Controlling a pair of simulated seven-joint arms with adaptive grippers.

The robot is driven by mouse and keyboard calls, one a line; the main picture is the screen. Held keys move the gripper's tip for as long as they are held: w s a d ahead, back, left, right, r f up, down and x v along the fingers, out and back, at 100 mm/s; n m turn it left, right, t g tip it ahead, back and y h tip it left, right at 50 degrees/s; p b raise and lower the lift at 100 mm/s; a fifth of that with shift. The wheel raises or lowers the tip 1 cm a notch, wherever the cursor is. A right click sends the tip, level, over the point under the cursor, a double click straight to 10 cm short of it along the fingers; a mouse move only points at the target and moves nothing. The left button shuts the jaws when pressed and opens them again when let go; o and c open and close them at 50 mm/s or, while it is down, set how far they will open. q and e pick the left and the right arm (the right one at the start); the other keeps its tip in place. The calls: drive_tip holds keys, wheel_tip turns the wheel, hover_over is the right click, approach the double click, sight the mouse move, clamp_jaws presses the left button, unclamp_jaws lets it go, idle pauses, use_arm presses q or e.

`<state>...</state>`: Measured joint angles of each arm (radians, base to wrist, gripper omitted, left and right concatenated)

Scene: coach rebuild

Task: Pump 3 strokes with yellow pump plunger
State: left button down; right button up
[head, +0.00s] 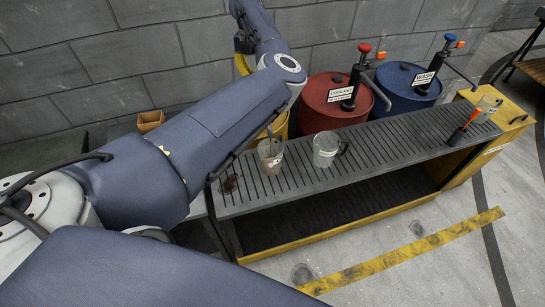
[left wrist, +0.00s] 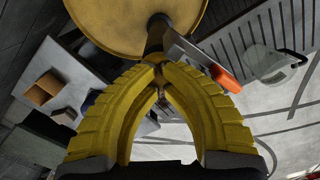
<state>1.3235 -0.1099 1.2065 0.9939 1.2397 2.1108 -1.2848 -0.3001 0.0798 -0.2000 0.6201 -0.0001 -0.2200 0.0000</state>
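The yellow drum (head: 279,129) stands mostly behind my left arm in the head view. Its round yellow top shows in the left wrist view (left wrist: 118,22), with the dark pump column (left wrist: 155,36) rising from it. A spout with an orange tip (left wrist: 226,79) points to the right. My left gripper's yellow ribbed fingers (left wrist: 159,70) come together at the tips, right at the pump column. I cannot see a plunger knob; the fingers and arm hide that spot, so I cannot tell if anything is between them. My right gripper is not in view.
A red drum (head: 318,112) and a blue drum (head: 398,98) with pumps stand to the right. Two clear jugs, one near (head: 270,157) and one farther right (head: 325,150), stand on the slatted bench (head: 400,140). A grey block wall (head: 130,58) rises behind.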

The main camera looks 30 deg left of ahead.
use_arm(q)
drive_tip(key=shift+f, duration=0.15)
drive_tip(key=shift+r, duration=4.65)
drive_tip(key=shift+f, duration=0.1)
drive_tip(key=shift+f, duration=1.1)
drive_tip(key=shift+f, duration=0.35)
